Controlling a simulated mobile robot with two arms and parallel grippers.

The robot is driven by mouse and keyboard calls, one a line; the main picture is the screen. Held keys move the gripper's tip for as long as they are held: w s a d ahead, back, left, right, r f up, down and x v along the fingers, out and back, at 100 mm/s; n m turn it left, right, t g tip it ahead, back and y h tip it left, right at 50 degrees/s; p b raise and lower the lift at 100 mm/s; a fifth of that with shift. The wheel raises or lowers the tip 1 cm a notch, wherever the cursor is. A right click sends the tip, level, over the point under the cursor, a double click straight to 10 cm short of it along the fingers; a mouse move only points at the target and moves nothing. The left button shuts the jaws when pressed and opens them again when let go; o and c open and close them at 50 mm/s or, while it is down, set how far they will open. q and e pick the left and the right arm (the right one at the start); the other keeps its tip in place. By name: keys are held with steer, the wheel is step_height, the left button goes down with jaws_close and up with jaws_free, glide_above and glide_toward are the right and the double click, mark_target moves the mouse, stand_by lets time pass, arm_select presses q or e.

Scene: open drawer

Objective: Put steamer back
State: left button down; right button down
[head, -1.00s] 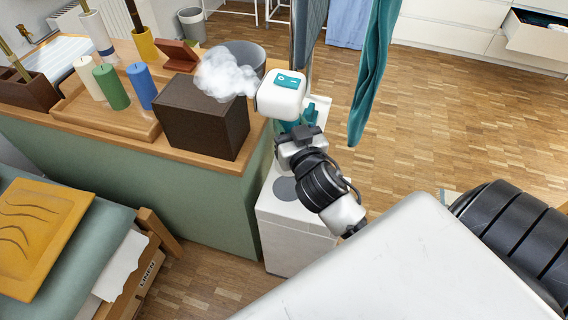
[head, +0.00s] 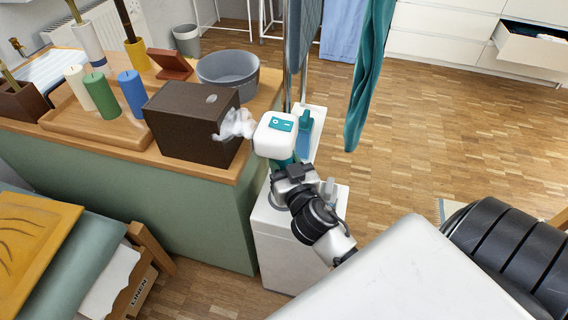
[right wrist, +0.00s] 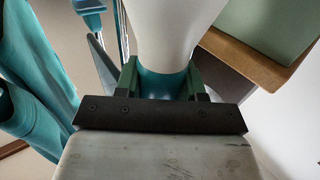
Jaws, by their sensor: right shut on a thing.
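The steamer (head: 273,142) has a white head with a teal panel and a teal neck. It is upright in the head view, beside the counter's right end, with a small puff of steam at its left side. My right gripper (head: 286,170) is shut on its teal neck. The right wrist view shows the white steamer body (right wrist: 168,28) above the teal neck, between the green-padded fingers (right wrist: 161,82). A white floor unit (head: 290,245) stands below, partly hidden by my arm. Another white base with teal parts (head: 306,122) stands behind the steamer. My left gripper is out of view.
The wooden counter (head: 245,150) bears a dark brown box (head: 190,130), a grey bowl (head: 228,75) and candles on a tray (head: 75,122). Teal cloth (head: 372,80) hangs behind the steamer. A drawer (head: 530,50) stands open at far right.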

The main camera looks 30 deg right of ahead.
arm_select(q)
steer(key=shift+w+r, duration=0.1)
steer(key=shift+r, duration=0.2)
arm_select(e)
steer(key=c, duration=0.7)
jaws_free()
steer(key=shift+o, duration=0.2)
steer(key=shift+r, duration=0.1)
steer(key=v, duration=0.2)
steer(key=shift+s+a, duration=0.1)
steer(key=shift+s, duration=0.2)
arm_select(q)
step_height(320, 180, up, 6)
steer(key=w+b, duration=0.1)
steer(key=b, duration=0.1)
arm_select(e)
steer(key=v, duration=0.9)
steer(key=shift+s, duration=0.25)
steer(key=shift+a, duration=0.1)
